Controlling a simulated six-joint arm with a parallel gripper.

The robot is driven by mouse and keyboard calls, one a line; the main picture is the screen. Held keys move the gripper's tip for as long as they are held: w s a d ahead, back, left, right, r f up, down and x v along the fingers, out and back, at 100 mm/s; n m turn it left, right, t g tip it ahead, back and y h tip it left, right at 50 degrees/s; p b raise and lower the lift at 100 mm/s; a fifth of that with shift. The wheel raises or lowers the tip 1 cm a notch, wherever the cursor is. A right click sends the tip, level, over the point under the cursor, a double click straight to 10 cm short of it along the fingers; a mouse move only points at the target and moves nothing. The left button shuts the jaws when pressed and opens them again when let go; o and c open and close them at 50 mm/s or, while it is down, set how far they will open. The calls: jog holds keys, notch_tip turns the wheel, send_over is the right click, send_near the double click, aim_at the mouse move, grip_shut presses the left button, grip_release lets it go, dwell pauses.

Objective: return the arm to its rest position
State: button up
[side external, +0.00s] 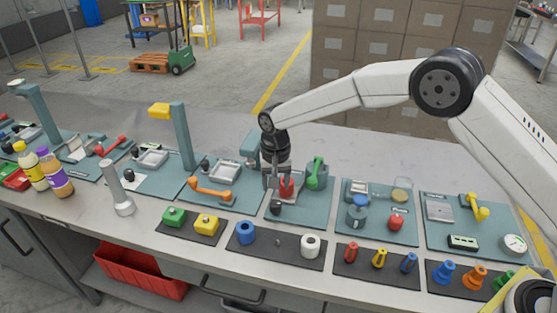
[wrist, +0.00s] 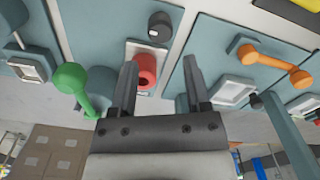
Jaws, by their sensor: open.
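My gripper (side external: 277,187) hangs pointing down over the teal panel (side external: 318,207) near the middle of the bench. In the wrist view, its two dark fingers (wrist: 160,82) are apart. Nothing is visibly held.
A green handle (side external: 316,174) stands close on the right. An orange handle (side external: 210,190) and a teal post (side external: 183,138) with a yellow head are on the left. Stacked cartons (side external: 385,60) stand behind the bench.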

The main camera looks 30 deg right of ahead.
jog(key=shift+s+d+r, duration=0.2)
jog(key=shift+d+r, duration=0.1)
jog(key=s+d+r+n+t, duration=0.1)
jog(key=s+d, duration=0.4)
jog(key=s, duration=0.3)
jog(key=s+d+r+n, duration=0.2)
jog(key=s+d, duration=0.4)
jog(key=s, duration=0.3)
jog(key=s+d+r+n+t, duration=0.1)
jog(key=s+d+r, duration=0.1)
jog(key=s+d, duration=0.3)
jog(key=s, duration=0.4)
jog(key=shift+d+r+n+t, duration=0.25)
jog(key=shift+d+n+t, duration=0.05)
